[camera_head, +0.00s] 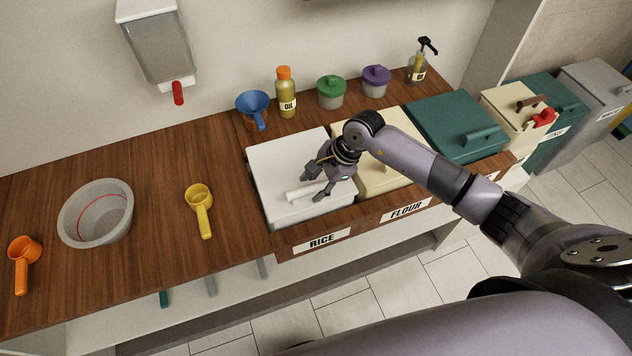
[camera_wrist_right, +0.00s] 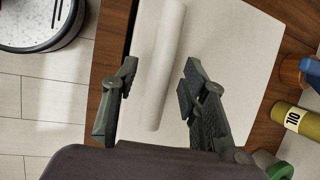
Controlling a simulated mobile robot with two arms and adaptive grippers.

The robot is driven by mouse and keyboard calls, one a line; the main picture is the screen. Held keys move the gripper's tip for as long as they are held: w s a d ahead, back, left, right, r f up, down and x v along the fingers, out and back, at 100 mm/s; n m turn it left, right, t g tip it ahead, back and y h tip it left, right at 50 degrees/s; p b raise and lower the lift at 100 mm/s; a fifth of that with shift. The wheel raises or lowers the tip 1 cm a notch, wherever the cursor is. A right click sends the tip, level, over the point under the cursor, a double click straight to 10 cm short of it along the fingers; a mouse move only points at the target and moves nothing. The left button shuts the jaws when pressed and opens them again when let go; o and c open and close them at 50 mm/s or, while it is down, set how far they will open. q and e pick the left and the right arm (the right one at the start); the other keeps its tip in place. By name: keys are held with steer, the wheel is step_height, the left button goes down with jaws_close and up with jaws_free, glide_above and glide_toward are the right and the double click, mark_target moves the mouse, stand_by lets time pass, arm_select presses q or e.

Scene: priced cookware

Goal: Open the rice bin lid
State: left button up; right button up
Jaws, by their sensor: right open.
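The rice bin's white lid (camera_head: 278,163) lies flat and shut in the wooden counter, above the RICE label (camera_head: 322,241). A white bar handle (camera_head: 305,193) runs along its front part. My right gripper (camera_head: 313,186) is open at the handle. In the right wrist view the handle (camera_wrist_right: 165,50) reaches in between the two open fingers (camera_wrist_right: 158,88), with gaps on both sides, so it is not gripped. The lid (camera_wrist_right: 215,45) fills much of that view. My left gripper is not in view.
The cream flour lid (camera_head: 375,180) adjoins on the right, under my right arm, with a teal lid (camera_head: 450,115) beyond. A yellow scoop (camera_head: 200,205) and grey bowl (camera_head: 97,212) lie left.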

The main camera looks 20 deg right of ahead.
steer(key=shift+c, duration=0.4)
jaws_close()
stand_by(0.4)
